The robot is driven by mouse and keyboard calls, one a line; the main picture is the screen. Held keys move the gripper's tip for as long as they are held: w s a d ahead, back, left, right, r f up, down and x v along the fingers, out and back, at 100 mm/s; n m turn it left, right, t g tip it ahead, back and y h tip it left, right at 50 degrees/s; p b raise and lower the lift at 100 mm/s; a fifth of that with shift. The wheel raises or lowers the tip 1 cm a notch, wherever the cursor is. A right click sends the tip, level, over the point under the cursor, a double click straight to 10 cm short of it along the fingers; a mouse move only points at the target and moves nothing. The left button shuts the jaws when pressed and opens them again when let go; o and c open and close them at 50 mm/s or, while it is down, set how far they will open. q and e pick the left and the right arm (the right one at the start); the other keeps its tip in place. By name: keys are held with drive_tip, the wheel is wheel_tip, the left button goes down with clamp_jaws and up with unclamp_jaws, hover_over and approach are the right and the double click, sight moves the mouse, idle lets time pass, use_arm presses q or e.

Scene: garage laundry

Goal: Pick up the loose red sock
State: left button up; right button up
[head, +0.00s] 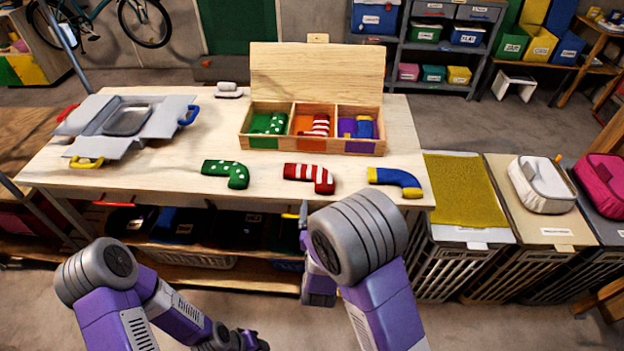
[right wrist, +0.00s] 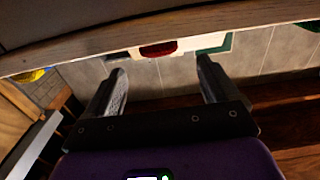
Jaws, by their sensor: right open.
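The loose red sock (head: 309,177), striped white, lies on the wooden table (head: 150,180) near its front edge, between the green and blue socks. A red piece, apparently this sock, shows just past the table edge in the right wrist view (right wrist: 158,48). My right gripper (head: 303,218) is at the table's front edge, short of the red sock and mostly hidden by my arm. The right wrist view shows its two fingers (right wrist: 161,72) apart with nothing between them. A dark end part of my left arm (head: 242,340) shows at the bottom edge; its fingers are unclear.
A green dotted sock (head: 226,173) lies left and a blue-yellow sock (head: 396,181) right of it. Behind stands an open three-compartment wooden box (head: 311,146) with socks inside. A grey open-flapped container (head: 90,142) is at left. Hampers (head: 462,235) stand to the right.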

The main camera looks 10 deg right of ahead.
sight(324, 192)
drive_tip(key=x, duration=0.3)
drive_tip(key=p+x, duration=0.1)
drive_tip(key=x, duration=0.3)
drive_tip(key=shift+f, duration=0.25)
drive_tip(key=shift+c, duration=0.4)
drive_tip(key=c, duration=1)
drive_tip(key=shift+r, duration=0.1)
